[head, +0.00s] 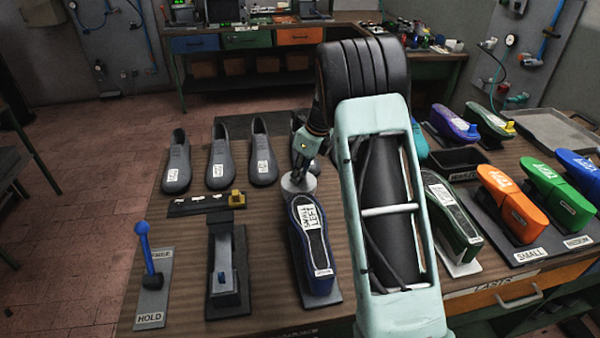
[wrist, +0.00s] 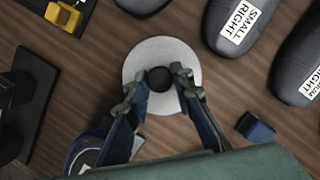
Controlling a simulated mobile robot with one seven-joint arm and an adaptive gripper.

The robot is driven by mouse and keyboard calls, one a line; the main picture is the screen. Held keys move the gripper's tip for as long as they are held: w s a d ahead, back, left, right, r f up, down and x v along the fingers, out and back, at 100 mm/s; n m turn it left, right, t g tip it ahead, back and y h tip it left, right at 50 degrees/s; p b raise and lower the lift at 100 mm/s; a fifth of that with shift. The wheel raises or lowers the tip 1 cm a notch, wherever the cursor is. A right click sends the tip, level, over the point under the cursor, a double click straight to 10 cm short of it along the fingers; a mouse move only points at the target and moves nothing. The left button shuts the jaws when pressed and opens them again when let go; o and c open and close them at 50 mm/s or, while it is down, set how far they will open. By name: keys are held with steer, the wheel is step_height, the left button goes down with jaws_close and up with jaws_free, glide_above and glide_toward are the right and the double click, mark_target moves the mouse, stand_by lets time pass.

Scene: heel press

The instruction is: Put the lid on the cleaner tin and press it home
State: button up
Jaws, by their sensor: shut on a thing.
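My gripper (head: 298,173) is shut on the dark round knob (wrist: 159,79) of a pale grey disc-shaped lid (wrist: 160,52). In the wrist view the fingers stand on either side of the knob, and the lid lies flat beneath them. In the head view the lid (head: 292,186) is just behind the left-labelled shoe form. I see no separate cleaner tin; anything under the lid is hidden by it, and I cannot tell whether the lid rests on something.
The shoe form marked LEFT (head: 311,228) stands close in front of the lid. Grey shoe lasts (head: 220,160) line the bench behind and left. A small blue block (wrist: 256,128) lies right of the lid. A blue-handled lever (head: 145,250) stands at front left.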

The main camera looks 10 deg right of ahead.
steer(key=shift+s+f, duration=0.1)
steer(key=shift+f, duration=0.7)
stand_by(1.4)
steer(key=o, duration=1.4)
steer(key=shift+o, duration=0.2)
steer(key=shift+r, duration=0.15)
steer(key=shift+r+p, duration=2.9)
steer(key=shift+r, duration=0.55)
